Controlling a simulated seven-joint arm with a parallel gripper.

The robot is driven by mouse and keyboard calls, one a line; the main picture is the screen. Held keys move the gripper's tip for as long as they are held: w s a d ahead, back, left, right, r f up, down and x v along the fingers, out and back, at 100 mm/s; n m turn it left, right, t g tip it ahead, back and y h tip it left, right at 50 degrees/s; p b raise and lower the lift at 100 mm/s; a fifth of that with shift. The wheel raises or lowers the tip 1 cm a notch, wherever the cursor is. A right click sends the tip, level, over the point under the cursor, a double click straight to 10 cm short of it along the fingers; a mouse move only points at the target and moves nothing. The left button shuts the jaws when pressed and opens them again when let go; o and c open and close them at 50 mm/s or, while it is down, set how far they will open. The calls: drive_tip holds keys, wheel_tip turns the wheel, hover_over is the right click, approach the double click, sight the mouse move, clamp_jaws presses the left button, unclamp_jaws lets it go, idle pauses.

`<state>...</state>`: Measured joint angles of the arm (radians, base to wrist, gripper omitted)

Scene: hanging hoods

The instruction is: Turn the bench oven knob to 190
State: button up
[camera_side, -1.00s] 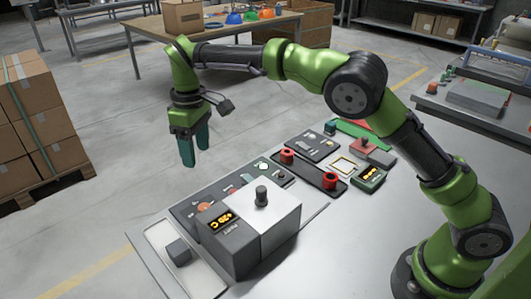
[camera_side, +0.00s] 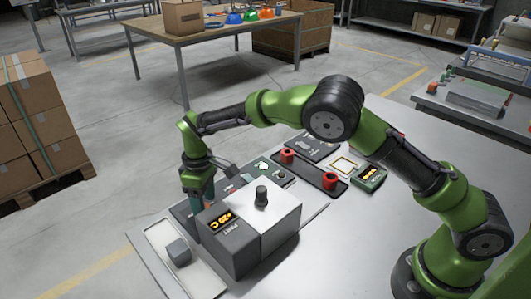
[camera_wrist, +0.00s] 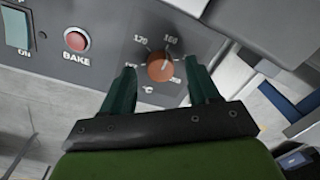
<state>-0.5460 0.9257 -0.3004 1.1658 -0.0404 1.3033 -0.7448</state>
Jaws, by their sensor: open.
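The oven panel (camera_wrist: 105,30) fills the top of the wrist view. On it is a round orange-brown knob (camera_wrist: 160,66) with a dial scale around it; 120 and 160 are readable and the other numbers are partly hidden. I cannot read the knob's exact setting. My gripper (camera_wrist: 162,78) is open, with one teal finger on each side of the knob; I cannot tell whether they touch it. In the side view my gripper (camera_side: 197,205) is low over the panel, behind the grey box, and the knob is hidden there.
A red BAKE button (camera_wrist: 76,40) and a teal ON switch (camera_wrist: 16,28) lie left of the knob. In the side view a grey box (camera_side: 250,235) with a black knob and a +20 C display stands close to my gripper. Other panels with red knobs (camera_side: 288,157) lie further back.

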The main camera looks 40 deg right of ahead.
drive_tip(key=shift+f, duration=0.7)
drive_tip(key=c, duration=1)
drive_tip(key=shift+m, duration=0.3)
drive_tip(key=m, duration=0.5)
drive_tip(key=shift+r+m, duration=0.1)
drive_tip(key=shift+m, duration=0.2)
drive_tip(key=m, duration=0.5)
drive_tip(key=shift+a+m+t, duration=0.15)
drive_tip(key=shift+m+t, duration=0.15)
